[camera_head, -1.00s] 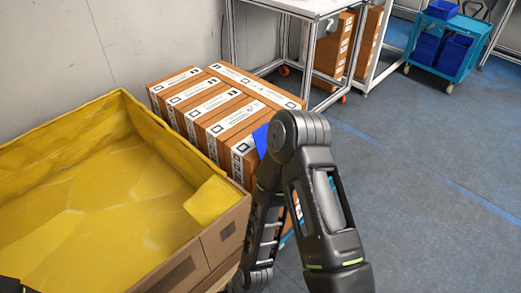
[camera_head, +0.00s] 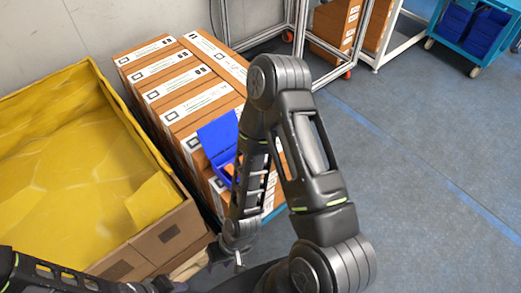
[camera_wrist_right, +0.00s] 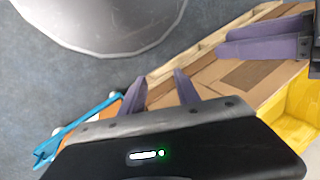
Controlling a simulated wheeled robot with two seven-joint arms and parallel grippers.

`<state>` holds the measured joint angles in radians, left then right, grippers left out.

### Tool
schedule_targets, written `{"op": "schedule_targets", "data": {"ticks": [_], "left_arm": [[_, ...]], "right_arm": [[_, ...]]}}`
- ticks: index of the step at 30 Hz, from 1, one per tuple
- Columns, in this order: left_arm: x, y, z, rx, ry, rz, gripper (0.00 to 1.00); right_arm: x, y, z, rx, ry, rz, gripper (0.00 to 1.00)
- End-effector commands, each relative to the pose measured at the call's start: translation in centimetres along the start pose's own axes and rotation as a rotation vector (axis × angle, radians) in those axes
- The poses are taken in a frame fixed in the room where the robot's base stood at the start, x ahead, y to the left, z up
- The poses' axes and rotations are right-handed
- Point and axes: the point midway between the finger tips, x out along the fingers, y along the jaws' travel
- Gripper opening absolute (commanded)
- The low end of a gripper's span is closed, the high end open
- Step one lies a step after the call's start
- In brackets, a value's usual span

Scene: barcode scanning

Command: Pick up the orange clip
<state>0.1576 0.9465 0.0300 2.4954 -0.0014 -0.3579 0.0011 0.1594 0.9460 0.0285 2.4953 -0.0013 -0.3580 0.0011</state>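A blue bin (camera_head: 217,138) stands tilted by the brown boxes, partly hidden behind my right arm. A small orange patch (camera_head: 230,168) shows at it; I cannot tell whether this is the orange clip. My right gripper (camera_head: 238,262) hangs low beside the cardboard crate, small in the head view. In the right wrist view its two purple fingers (camera_wrist_right: 160,90) are apart, with no held object visible between them. My left gripper (camera_wrist_right: 262,38) shows in that view at the upper right, near the crate; its finger gap is unclear.
A cardboard crate with a yellow lining (camera_head: 160,240) fills the left. A blue cart (camera_head: 470,35) is at the far right. The floor on the right is clear.

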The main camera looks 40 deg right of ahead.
Motion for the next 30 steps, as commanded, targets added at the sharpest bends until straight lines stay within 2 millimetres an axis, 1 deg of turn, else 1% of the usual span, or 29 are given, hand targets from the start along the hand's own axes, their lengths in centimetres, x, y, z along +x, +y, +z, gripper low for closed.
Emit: {"op": "schedule_targets", "data": {"ticks": [13, 16, 17, 20, 22, 24, 26, 27, 30], "left_arm": [[0.0, -0.1, 0.0, -0.002, 0.000, -0.001, 0.33], [0.1, -0.1, 0.0, -0.002, 0.000, -0.001, 0.33], [0.2, -0.2, 0.0, -0.002, 0.000, -0.001, 0.33], [0.7, -0.3, 0.0, -0.002, 0.000, -0.001, 0.33], [1.1, -0.5, 0.0, -0.001, 0.000, -0.001, 0.33], [1.4, -0.6, 0.0, -0.001, 0.000, -0.001, 0.33], [1.7, -0.7, 0.0, -0.001, 0.000, -0.001, 0.33], [1.9, -0.8, 0.0, -0.001, 0.000, -0.001, 0.33], [2.2, -0.9, 0.0, -0.001, 0.000, -0.001, 0.33]], "right_arm": [[0.0, -0.1, 0.0, -0.002, 0.000, -0.001, 0.38], [-0.1, 0.2, -0.8, -0.001, 0.015, 0.000, 0.38], [-0.3, 0.3, -1.3, 0.000, 0.025, 0.001, 0.38], [-1.1, 1.2, -4.0, -0.002, 0.077, 0.007, 0.38], [-2.3, 2.2, -6.8, -0.011, 0.125, 0.014, 0.38], [-3.9, 3.4, -9.6, -0.032, 0.166, 0.026, 0.38], [-5.5, 4.6, -11.6, -0.054, 0.188, 0.041, 0.38], [-6.5, 5.4, -12.7, -0.071, 0.198, 0.054, 0.38], [-9.3, 7.7, -14.7, -0.116, 0.201, 0.098, 0.38]]}}
